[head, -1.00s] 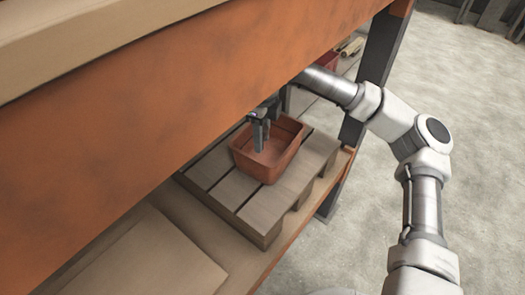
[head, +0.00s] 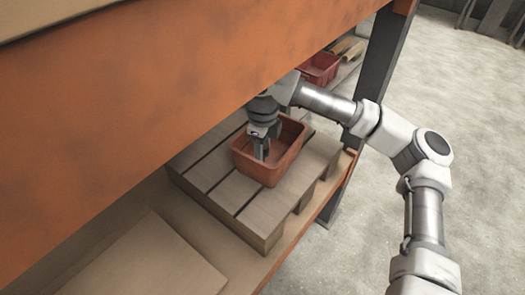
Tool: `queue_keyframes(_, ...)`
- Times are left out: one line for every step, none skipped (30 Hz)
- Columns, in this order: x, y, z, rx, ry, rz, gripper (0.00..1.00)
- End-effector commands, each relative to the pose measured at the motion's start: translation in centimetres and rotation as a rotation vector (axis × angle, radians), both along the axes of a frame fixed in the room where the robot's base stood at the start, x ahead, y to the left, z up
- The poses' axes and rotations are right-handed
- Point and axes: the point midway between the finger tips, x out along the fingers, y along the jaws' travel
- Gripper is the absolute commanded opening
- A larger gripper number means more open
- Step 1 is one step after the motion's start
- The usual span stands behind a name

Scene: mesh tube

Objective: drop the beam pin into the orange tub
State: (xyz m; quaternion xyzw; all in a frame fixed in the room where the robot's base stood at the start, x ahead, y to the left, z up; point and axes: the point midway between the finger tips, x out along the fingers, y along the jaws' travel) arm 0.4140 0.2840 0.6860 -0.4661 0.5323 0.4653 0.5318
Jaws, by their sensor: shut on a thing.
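The orange tub (head: 287,162) stands on a slatted wooden pallet on the shelf, below the orange beam, with its open top facing up. My gripper (head: 262,157) points down over the tub, with its fingertips appearing inside the rim. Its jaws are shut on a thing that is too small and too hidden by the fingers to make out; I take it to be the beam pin. I cannot tell whether the fingertips touch the tub's floor or walls.
The orange beam (head: 150,110) crosses above the shelf, close to my arm. A dark upright post (head: 380,60) stands to the right. A red bin (head: 320,68) sits farther back. The pallet (head: 228,190) has bare slats, and a flat board (head: 145,262) lies in front.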

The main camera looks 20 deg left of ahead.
Motion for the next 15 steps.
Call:
queue_keyframes(0.0, 0.0, 0.01, 0.0, 0.0, 0.0, 0.0)
queue_keyframes(0.01, 0.0, 0.01, 0.0, 0.0, 0.0, 0.0)
queue_keyframes(0.0, 0.0, 0.01, 0.0, 0.0, 0.0, 0.47)
queue_keyframes(0.0, 0.01, 0.01, 0.001, 0.0, 0.0, 0.52)
queue_keyframes(0.0, 0.01, 0.02, 0.001, 0.0, 0.0, 0.58)
queue_keyframes(0.0, 0.01, 0.02, 0.001, 0.0, 0.0, 0.65)
queue_keyframes(0.0, 0.01, 0.02, 0.001, 0.0, 0.0, 0.7)
queue_keyframes(0.0, 0.01, 0.02, 0.001, 0.0, 0.0, 0.7)
queue_keyframes(0.0, 0.01, 0.03, 0.001, 0.0, 0.0, 0.7)
queue_keyframes(0.0, 0.01, 0.03, 0.001, 0.0, 0.0, 0.7)
queue_keyframes(0.0, 0.01, 0.03, 0.001, 0.0, 0.0, 0.7)
queue_keyframes(0.0, 0.01, 0.03, 0.001, 0.0, 0.0, 0.7)
queue_keyframes(0.0, 0.01, 0.03, 0.001, 0.0, 0.0, 0.7)
queue_keyframes(0.0, 0.02, 0.03, 0.001, 0.0, 0.0, 0.7)
queue_keyframes(0.0, 0.02, 0.07, 0.001, 0.0, 0.0, 0.7)
